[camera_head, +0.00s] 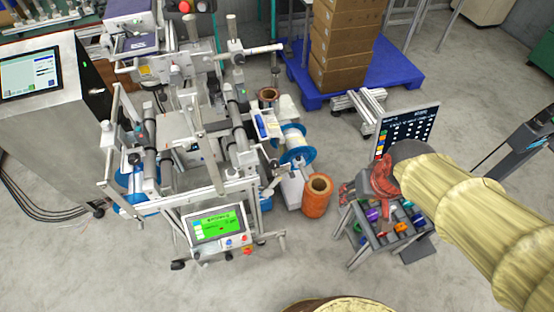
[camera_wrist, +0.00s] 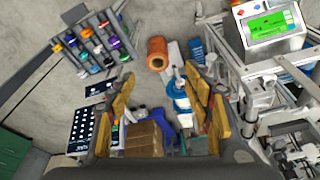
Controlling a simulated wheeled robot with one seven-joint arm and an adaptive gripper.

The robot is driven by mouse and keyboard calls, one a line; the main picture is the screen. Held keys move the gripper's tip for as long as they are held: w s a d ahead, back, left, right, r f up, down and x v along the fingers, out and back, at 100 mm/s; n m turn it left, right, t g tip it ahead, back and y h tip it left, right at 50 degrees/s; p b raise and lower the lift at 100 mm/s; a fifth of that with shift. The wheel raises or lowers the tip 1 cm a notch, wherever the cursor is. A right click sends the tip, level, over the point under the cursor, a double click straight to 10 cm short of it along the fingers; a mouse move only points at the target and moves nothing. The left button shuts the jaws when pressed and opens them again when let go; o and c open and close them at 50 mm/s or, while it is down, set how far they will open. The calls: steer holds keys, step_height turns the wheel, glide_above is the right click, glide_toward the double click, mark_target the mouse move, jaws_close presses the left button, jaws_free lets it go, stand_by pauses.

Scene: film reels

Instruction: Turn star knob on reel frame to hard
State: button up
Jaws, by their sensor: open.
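The reel frame (camera_head: 190,140) is a metal machine with rollers, posts and blue-flanged reels (camera_head: 295,148), left of centre in the head view. In the wrist view, part of the frame (camera_wrist: 262,75) shows at the right. Small dark knobs sit on it, but I cannot tell which is the star knob or how it is set. My gripper (camera_head: 366,190) is right of the frame and clear of it, at the end of my yellow-sleeved arm. In the wrist view its two orange-yellow fingers (camera_wrist: 162,88) are spread apart with nothing held between them.
An orange spool (camera_head: 318,196) stands on the floor between frame and gripper. A rack of coloured items (camera_head: 392,222) is beneath my gripper. A green-lit panel (camera_head: 215,227) fronts the frame. Boxes (camera_head: 345,45) stand on a blue pallet (camera_head: 405,75) behind.

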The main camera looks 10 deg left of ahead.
mark_target(275, 167)
steer(key=w+a+f+n+t+y+b, duration=0.1)
steer(key=w+a+f+b, duration=0.1)
steer(key=w+a+f, duration=0.65)
steer(key=w+a+f+n+t+y+b, duration=0.15)
steer(key=a+f, duration=0.35)
steer(key=f, duration=0.8)
steer(key=w+a+f+n+t+y+b, duration=0.1)
steer(key=w+a+f, duration=0.45)
steer(key=f, duration=0.55)
steer(key=w+a+f+t+y+b, duration=0.1)
steer(key=w+a+f+t+y, duration=0.1)
steer(key=a+t, duration=0.25)
steer(key=a+r+t+y, duration=0.1)
steer(key=r, duration=0.1)
steer(key=r+t+y, duration=0.1)
steer(key=r, duration=0.2)
steer(key=w+a+r+t+y, duration=0.1)
steer(key=r+t, duration=0.1)
steer(key=r, duration=0.1)
steer(key=shift+w+a+n, duration=0.1)
steer(key=shift+a+n, duration=0.25)
steer(key=b+x, duration=0.2)
steer(key=x, duration=0.5)
steer(key=shift+w+a+b, duration=0.15)
steer(key=shift+w+b, duration=0.05)
steer(key=shift+b, duration=0.15)
steer(key=shift+r, duration=0.1)
steer(key=shift+c, duration=0.5)
steer(key=c, duration=1.1)
